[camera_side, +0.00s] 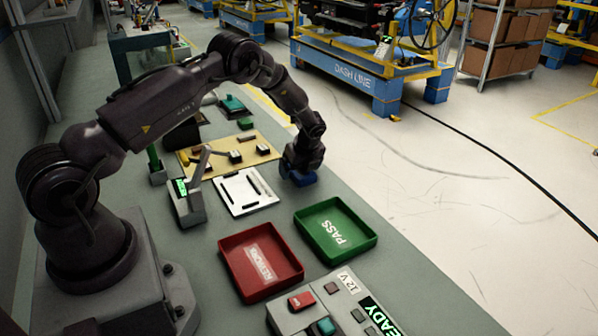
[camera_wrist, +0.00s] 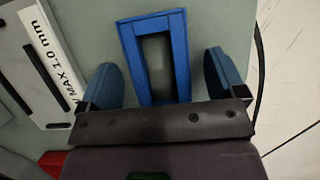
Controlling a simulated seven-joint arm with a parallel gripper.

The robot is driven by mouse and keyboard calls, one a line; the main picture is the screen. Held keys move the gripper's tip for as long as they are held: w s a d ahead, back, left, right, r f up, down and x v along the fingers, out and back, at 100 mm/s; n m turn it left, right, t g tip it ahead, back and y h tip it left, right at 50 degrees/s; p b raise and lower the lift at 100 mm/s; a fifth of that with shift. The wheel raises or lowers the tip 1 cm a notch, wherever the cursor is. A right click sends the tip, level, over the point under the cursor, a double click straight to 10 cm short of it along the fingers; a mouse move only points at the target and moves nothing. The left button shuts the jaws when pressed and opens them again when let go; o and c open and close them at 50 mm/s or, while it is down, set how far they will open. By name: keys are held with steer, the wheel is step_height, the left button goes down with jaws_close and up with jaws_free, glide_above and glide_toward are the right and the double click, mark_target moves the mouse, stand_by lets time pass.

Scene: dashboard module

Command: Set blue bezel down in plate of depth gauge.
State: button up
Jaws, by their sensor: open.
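The blue bezel (camera_wrist: 127,42), a rectangular frame with an open middle, lies on the grey-green bench in the wrist view. My gripper (camera_wrist: 163,82) is open, with one blue finger on each side of the bezel and visible gaps between. In the side view my gripper (camera_side: 299,176) is low over the bench, right of the depth gauge, and mostly hides the bezel. The depth gauge (camera_side: 187,203) has a green display and an angled arm. Its white plate (camera_side: 236,208) has dark slots and appears empty; the plate's edge (camera_wrist: 62,50), marked "MAX 1.0 mm", shows in the wrist view.
A green PASS tray (camera_side: 363,254) and a red REWORK tray (camera_side: 232,277) stand in front of the plate. A tan board (camera_side: 262,143) with small parts lies behind it. The bench's right edge is close to my gripper. A control box (camera_side: 292,323) is at the front.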

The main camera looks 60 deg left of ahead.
steer(key=shift+f, duration=0.2)
steer(key=c, duration=1)
steer(key=shift+r, duration=0.1)
steer(key=r, duration=0.4)
steer(key=shift+s+d+r, duration=0.15)
steer(key=shift+s+r, duration=0.05)
steer(key=shift+s, duration=0.05)
steer(key=s+d+r, duration=0.6)
steer(key=s+r, duration=0.3)
steer(key=s, duration=0.3)
steer(key=s+a+f, duration=0.4)
steer(key=a, duration=0.2)
steer(key=shift+s+a, duration=0.25)
steer(key=shift+a, duration=0.1)
steer(key=shift+f, duration=0.1)
